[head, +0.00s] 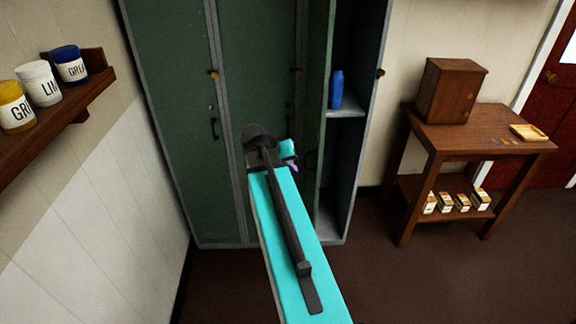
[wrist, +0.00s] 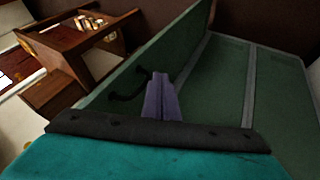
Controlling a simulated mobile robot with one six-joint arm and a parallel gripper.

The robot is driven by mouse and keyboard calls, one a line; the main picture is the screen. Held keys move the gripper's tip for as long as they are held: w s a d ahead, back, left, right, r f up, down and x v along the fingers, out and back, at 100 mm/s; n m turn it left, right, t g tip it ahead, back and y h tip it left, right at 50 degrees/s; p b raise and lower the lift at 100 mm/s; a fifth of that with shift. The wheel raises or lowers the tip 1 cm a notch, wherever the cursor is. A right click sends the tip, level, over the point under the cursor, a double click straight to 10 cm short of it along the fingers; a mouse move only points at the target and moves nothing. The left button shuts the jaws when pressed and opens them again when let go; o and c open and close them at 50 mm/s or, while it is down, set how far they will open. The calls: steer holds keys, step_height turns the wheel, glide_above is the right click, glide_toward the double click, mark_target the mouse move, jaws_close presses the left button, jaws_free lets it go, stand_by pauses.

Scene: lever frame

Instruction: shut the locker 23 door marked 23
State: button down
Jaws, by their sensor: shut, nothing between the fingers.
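The bank of green lockers (head: 177,110) stands ahead in the head view. The right-hand locker is open, and its green door (head: 322,75) stands swung outward, seen nearly edge-on. No number 23 is readable on it. In the wrist view the door (wrist: 185,52) slants across the middle, with a dark handle (wrist: 125,97) on its face. My gripper (head: 291,164) is left of the door, on its outer, handle side. Its purple fingers (wrist: 161,82) are shut and empty, close to the handle. I cannot tell whether they touch the door.
A blue bottle (head: 336,89) stands on a shelf inside the open locker. A wooden table (head: 480,140) with a small cabinet (head: 450,90) stands to the right. A wall shelf (head: 40,115) with jars is at left. The floor (head: 390,275) before the lockers' right side is clear.

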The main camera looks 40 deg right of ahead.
steer(key=p, duration=0.2)
glide_toward(315, 178)
step_height(315, 178, down, 3)
steer(key=w, duration=0.3)
steer(key=shift+s+d+f+p, duration=0.1)
steer(key=shift+s+d+p, duration=0.55)
steer(key=shift+s+d, duration=0.7)
steer(key=shift+a, duration=0.15)
steer(key=shift+s, duration=0.1)
